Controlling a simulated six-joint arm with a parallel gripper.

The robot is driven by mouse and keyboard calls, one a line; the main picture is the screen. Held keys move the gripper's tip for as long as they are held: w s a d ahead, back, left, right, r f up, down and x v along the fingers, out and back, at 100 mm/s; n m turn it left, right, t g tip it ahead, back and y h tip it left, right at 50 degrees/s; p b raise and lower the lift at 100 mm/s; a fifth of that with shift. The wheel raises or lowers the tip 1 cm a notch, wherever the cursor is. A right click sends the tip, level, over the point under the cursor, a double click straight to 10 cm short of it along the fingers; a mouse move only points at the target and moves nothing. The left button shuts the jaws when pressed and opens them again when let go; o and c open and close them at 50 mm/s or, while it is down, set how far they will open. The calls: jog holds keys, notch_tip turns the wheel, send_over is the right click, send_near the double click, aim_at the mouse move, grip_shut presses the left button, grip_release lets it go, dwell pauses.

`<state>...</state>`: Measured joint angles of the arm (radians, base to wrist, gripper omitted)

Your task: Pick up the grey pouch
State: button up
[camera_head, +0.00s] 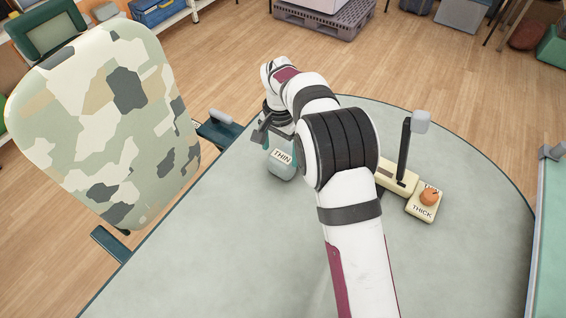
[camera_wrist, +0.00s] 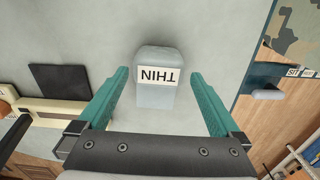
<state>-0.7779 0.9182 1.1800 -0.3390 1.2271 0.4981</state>
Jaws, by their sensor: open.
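The grey pouch (camera_head: 279,171) carries a white label reading THIN and sits on the grey table, left of my arm. In the wrist view the pouch (camera_wrist: 156,97) lies ahead, centred between my two teal fingers, with its label upside down. My gripper (camera_wrist: 160,76) is open, with a visible gap between each finger and the pouch. In the head view my gripper (camera_head: 269,137) is at the far side of the pouch, partly hidden by my wrist and arm. Whether the fingers are level with the pouch is hard to tell.
A cream block labelled THICK (camera_head: 421,208) with an orange round item (camera_head: 430,196) stands right of my arm. Beside it is a cream base with a dark upright post (camera_head: 405,148). A camouflage chair (camera_head: 105,125) stands at the table's left edge. The front table area is clear.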

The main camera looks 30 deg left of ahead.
aim_at(282, 156)
jog(key=f, duration=0.5)
jog(key=shift+w+f, duration=0.1)
jog(key=shift+w, duration=0.15)
jog(key=c, duration=1.3)
jog(key=shift+r, duration=0.5)
jog(key=shift+c, duration=0.2)
notch_tip(282, 156, up, 3)
jog(key=w+d+r, duration=0.2)
jog(key=d+r, duration=0.5)
jog(key=d, duration=0.4)
jog(key=shift+w+d, duration=0.3)
jog(key=shift+w, duration=0.05)
